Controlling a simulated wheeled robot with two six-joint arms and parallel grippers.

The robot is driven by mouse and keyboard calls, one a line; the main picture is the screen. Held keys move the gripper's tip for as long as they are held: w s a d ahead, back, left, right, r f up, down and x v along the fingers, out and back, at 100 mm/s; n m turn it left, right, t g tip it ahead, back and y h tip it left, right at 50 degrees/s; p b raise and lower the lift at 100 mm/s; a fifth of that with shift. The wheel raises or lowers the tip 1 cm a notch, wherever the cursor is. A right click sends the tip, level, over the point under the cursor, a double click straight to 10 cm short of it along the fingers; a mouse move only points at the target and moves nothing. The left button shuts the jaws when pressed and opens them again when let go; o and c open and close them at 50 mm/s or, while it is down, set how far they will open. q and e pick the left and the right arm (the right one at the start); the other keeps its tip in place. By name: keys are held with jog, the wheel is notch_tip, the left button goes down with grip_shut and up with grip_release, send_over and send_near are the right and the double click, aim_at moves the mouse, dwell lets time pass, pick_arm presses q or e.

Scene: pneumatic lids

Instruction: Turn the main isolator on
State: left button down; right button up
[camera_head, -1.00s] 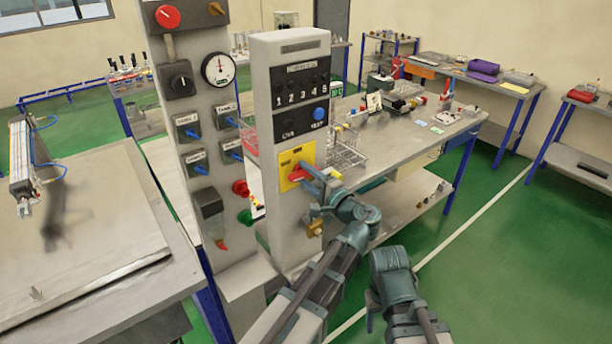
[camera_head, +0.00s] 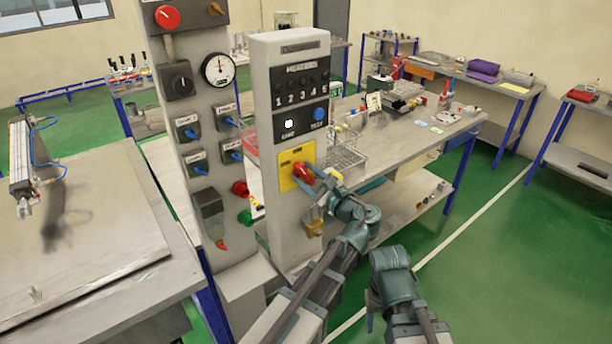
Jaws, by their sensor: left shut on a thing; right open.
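The main isolator is a red rotary handle (camera_head: 303,172) on a yellow plate (camera_head: 285,170), on the front of the grey panel post (camera_head: 262,215). The red handle now looks turned towards upright, partly hidden by my gripper. My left gripper (camera_head: 316,178) is shut on the red handle. Above it, a white lamp (camera_head: 289,124) is lit on the black label plate, beside a blue button (camera_head: 319,114). My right gripper (camera_head: 372,305) is low at the front, away from the panel, and its fingers are hardly visible.
A second grey post (camera_head: 205,110) with a gauge, switches and blue-levered valves stands left of the panel. A brass-coloured padlock (camera_head: 314,228) hangs below the isolator. A workbench (camera_head: 400,150) with wire baskets stands behind right. The green floor at right is clear.

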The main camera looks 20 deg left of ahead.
pick_arm(q)
jog(key=m, duration=0.5)
jog(key=shift+m, duration=0.4)
jog(key=shift+w+m, duration=0.1)
jog(key=shift+m, duration=0.2)
jog(key=c, duration=0.7)
grip_release()
